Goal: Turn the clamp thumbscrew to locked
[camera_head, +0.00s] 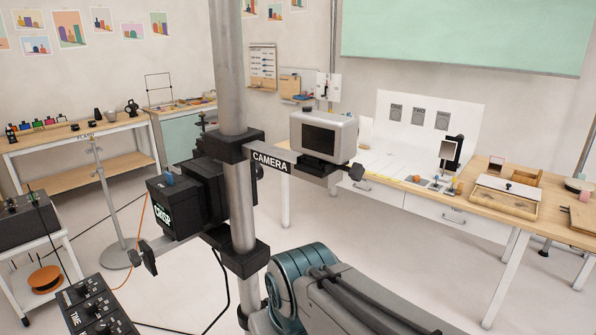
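A grey upright pole (231,70) stands in front of me. A dark upper clamp (236,146) on it carries a side arm labelled CAMERA (270,160), with a grey camera box (324,137) at its end. A dark lower clamp (243,260) sits further down the pole. A small dark knob (258,168) shows right of the pole. I cannot tell which knob the task means or whether either is locked. My gripper is not in view.
A small cart with a dark box (25,222) and an orange reel (45,279) stands left. A black panel labelled TIME (97,309) is at bottom left. A thin stand (105,190) is left of the pole. A wooden workbench (520,215) runs along the right.

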